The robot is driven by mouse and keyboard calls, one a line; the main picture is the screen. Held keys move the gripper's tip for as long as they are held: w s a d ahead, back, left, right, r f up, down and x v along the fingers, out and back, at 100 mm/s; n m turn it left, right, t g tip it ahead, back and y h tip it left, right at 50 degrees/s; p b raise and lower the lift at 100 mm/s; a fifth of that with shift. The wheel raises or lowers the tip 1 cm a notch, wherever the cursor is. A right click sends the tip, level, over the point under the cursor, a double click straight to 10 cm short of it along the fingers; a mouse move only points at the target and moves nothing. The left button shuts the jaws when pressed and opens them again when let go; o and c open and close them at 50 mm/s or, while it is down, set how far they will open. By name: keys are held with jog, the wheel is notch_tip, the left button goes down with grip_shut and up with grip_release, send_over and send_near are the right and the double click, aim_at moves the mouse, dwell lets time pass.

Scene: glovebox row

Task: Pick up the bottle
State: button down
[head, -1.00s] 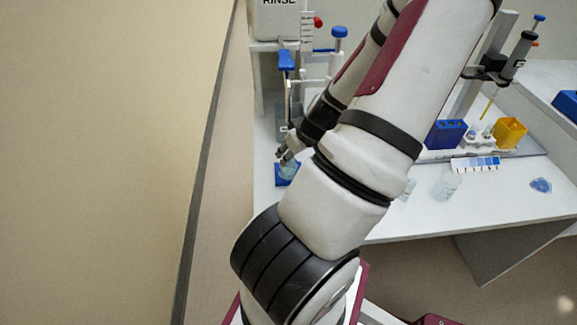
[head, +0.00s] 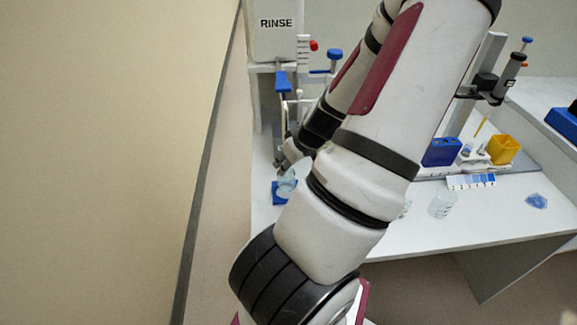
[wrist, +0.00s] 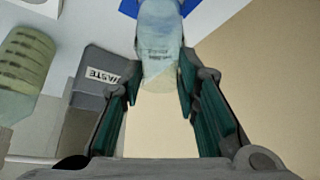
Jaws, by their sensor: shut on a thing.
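The bottle (wrist: 160,45) is clear and pale, with small printed marks, and sits between the fingers of my gripper (wrist: 161,78) in the wrist view. The gripper is shut on it, one green-padded finger on each side. In the head view the bottle (head: 291,180) looks tilted, over or in front of a small blue pad (head: 280,196) on the white bench. My gripper (head: 290,160) is partly hidden there behind my arm. A gap between bottle and pad is hard to judge.
A grey WASTE bin (wrist: 97,78) and a greenish ribbed container (wrist: 25,72) show in the wrist view. The RINSE tank (head: 275,30) stands at the back. A blue rack (head: 441,152), yellow box (head: 503,150) and clear beaker (head: 441,205) stand to the right.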

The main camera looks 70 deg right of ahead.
jog(key=s+a+p, duration=0.1)
jog(key=s, duration=0.1)
jog(key=s+a+p, duration=0.2)
jog(key=shift+a+r, duration=0.1)
jog(key=shift+r, duration=0.3)
jog(key=shift+s+a+r+p, duration=0.1)
jog(key=shift+s+p, duration=0.05)
jog(key=shift+p, duration=1.05)
jog(key=shift+s+a+p, duration=0.2)
jog(key=shift+s+p, duration=0.05)
jog(key=shift+p, duration=0.85)
jog(key=s+a+p, duration=0.5)
jog(key=s+p, duration=0.2)
jog(key=p, duration=0.2)
jog(key=shift+s+a+r, duration=0.15)
jog(key=shift+a, duration=0.2)
